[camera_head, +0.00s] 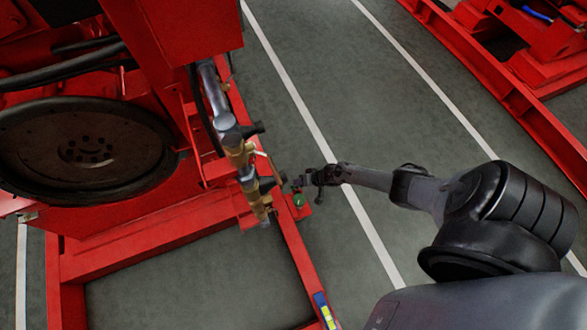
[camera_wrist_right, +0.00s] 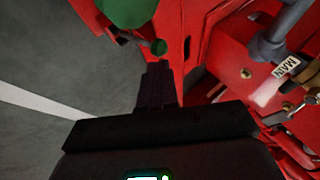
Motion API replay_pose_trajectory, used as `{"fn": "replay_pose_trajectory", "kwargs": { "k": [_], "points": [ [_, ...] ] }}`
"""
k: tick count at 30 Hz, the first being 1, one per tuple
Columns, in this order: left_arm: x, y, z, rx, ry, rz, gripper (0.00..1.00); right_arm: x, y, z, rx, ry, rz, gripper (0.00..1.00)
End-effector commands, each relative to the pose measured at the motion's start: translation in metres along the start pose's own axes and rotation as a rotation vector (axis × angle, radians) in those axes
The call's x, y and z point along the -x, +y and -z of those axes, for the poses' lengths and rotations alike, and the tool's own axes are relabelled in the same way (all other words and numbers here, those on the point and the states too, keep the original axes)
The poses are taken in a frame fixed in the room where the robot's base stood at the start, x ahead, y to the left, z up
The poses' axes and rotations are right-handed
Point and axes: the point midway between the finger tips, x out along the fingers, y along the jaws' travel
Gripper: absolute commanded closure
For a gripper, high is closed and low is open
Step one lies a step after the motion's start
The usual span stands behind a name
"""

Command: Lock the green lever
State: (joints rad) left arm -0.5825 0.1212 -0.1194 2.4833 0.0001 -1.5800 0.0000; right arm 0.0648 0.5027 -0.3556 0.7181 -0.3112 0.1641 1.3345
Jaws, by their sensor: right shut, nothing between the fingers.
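A small green part (camera_head: 299,200), likely the green lever, shows in the head view beside the red frame rail. My right gripper (camera_head: 300,181) is shut and empty, just above the green part in the head view. My left gripper is not in view.
The red pumpset frame (camera_head: 285,235) and brass pipe fittings (camera_head: 245,165) stand close on the left. A "MAIN" label (camera_wrist_right: 286,67) and metal parts sit at the right of the wrist view. Grey floor (camera_head: 350,110) with white lines is clear to the right of the rail.

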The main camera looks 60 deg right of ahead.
Motion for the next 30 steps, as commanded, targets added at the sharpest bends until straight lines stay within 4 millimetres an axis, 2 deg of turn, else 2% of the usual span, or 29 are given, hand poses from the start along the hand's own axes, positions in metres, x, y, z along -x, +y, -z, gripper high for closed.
{"fn": "replay_pose_trajectory", "kwargs": {
  "k": [5,18,30],
  "points": [
    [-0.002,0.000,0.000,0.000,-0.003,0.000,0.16,0.000,0.000,0.000,0.000,-0.001,0.001,1.00],
    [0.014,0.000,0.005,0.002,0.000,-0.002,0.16,0.011,-0.009,0.005,0.000,-0.001,0.002,1.00],
    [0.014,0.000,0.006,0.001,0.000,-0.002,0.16,0.012,-0.009,0.006,0.000,-0.001,0.003,1.00]
  ]
}}
